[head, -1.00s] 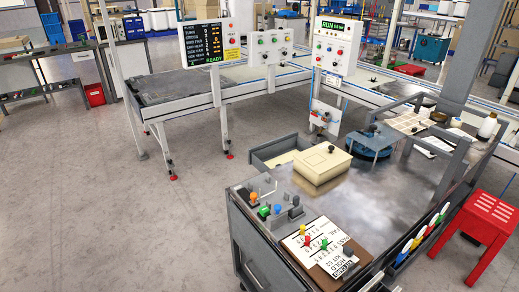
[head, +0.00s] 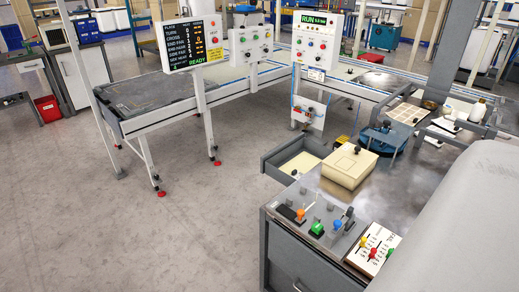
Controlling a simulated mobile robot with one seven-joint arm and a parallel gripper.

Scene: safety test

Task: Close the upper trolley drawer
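The grey trolley (head: 322,196) with a dark metal top stands at the lower right. An open grey drawer (head: 275,165) sticks out from its far left side, with a pale inner floor (head: 300,164). A cream box (head: 350,168) with a dark knob stands on the top beside it and may hide part of it. I cannot tell how many drawers are on that side. A closed front with a handle (head: 298,284) shows on the near side. My gripper is not in view; a large pale shape at the lower right looks like my arm and hides part of the trolley.
A tray of coloured levers (head: 312,212) and a white card with coloured pegs (head: 376,248) lie on the trolley's near end. A blue round fixture (head: 383,138) stands behind the box. A frame table with panels (head: 170,95) stands behind. The floor (head: 200,230) at left is clear.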

